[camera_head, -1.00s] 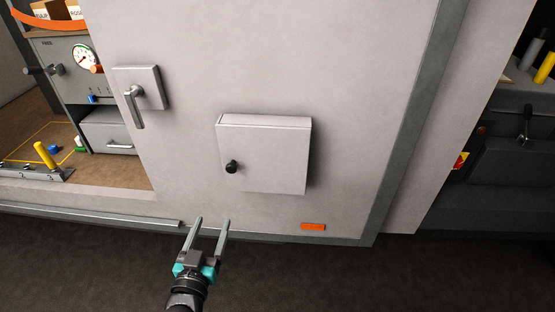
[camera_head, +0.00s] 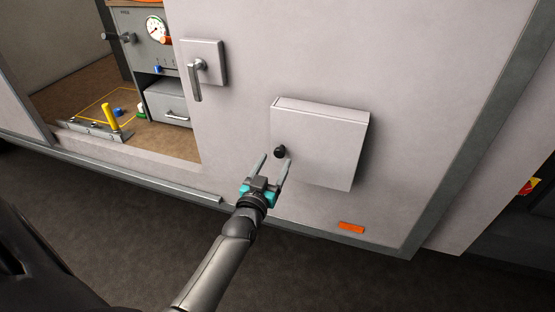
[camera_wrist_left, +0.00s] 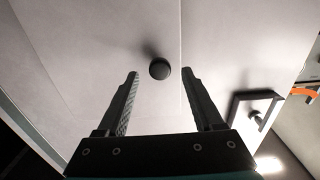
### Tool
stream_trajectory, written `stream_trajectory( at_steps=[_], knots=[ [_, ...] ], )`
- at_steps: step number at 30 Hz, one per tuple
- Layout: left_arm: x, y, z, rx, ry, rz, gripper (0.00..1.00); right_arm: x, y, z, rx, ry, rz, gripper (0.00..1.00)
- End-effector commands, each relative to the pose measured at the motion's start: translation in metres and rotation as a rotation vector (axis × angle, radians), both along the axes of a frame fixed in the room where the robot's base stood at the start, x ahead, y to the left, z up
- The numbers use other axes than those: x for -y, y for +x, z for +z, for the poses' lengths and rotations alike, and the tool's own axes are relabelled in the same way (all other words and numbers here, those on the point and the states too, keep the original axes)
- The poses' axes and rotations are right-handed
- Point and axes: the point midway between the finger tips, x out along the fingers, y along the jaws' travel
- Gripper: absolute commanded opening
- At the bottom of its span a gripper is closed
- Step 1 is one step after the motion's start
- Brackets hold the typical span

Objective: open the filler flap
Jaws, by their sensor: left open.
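The filler flap (camera_head: 325,147) is a pale square panel standing out from the vehicle's side wall, and it is closed. Its round black knob (camera_head: 280,151) sits near the flap's left edge. My left gripper (camera_head: 275,164) is open and empty, with its fingertips just below the knob in the head view. In the left wrist view the knob (camera_wrist_left: 159,69) shows beyond and between the two fingertips (camera_wrist_left: 160,78), apart from them. My right gripper is not in view.
A latch handle (camera_head: 195,80) on a square plate is on the wall up and left of the flap. An open bay with a grey cabinet (camera_head: 150,60) and a yellow-handled lever (camera_head: 111,117) is at the left. An orange marker (camera_head: 351,227) is below the flap.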

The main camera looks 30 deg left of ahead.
Motion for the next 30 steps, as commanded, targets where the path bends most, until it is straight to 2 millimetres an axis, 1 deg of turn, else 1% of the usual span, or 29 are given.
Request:
stream_trajectory(
  at_steps=[1,3,7,12,19,30],
  knots=[
    [-0.002,0.008,0.000,0.002,0.000,0.000,0.68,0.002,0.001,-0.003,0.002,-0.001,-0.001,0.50],
    [-0.004,0.015,-0.001,0.001,0.001,0.000,0.68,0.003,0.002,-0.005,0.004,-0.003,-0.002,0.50],
    [-0.006,0.025,-0.001,0.000,0.001,0.000,0.68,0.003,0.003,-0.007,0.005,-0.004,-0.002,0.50],
    [-0.007,0.030,0.000,-0.001,0.000,0.000,0.68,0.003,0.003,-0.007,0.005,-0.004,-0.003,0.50],
    [-0.007,0.030,0.000,-0.001,0.000,0.000,0.68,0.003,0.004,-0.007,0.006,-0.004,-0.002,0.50],
    [-0.007,0.030,0.000,-0.001,0.000,0.000,0.27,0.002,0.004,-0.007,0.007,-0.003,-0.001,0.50]
  ],
)
